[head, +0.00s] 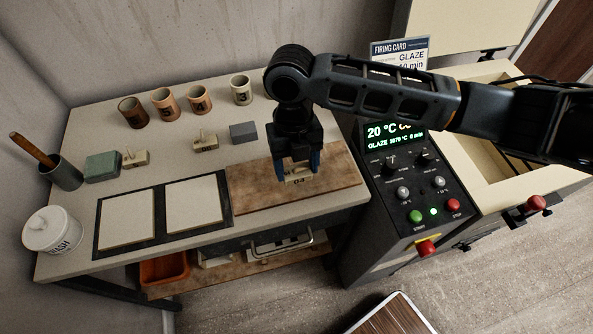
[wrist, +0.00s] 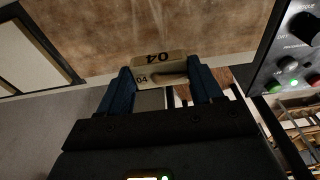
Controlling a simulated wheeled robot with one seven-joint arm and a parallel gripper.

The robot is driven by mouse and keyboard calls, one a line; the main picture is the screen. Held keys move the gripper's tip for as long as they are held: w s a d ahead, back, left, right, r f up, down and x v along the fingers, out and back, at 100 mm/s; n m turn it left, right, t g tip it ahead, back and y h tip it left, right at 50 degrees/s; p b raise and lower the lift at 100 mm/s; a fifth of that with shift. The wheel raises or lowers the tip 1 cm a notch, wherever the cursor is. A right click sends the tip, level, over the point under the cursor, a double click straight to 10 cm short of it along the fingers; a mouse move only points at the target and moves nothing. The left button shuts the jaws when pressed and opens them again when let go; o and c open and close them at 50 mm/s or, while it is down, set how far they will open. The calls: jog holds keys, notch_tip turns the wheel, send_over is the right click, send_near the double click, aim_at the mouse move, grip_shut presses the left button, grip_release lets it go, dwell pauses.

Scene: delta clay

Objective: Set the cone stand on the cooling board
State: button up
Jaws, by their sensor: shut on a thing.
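The cone stand (head: 299,181) is a small cream block marked 04. My gripper (head: 297,170) points down and is shut on it, with a blue finger on each side. In the wrist view the stand (wrist: 158,62) shows between the fingertips, its 04 mark readable. The cooling board (head: 250,199) is a brown board at the right of the worktable. The stand is over the board in the head view; I cannot tell whether it touches it. The board also shows in the wrist view (wrist: 110,35).
Two similar cone stands (head: 205,143) (head: 135,158), a grey block (head: 243,132), a green block (head: 102,166) and several cups (head: 165,104) stand on the table. Two pale slabs (head: 127,219) lie left of the board. The kiln control panel (head: 414,185) rises close at right.

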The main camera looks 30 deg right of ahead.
aim_at(296, 168)
jog(key=shift+f, duration=2)
jog(key=o, duration=1.1)
jog(key=shift+f, duration=0.1)
jog(key=r, duration=0.4)
jog(key=w+r, duration=0.1)
jog(key=r, duration=0.7)
jog(key=shift+w+d+r+b, duration=0.1)
jog(key=shift+w+d+b, duration=0.15)
jog(key=shift+w+b, duration=0.1)
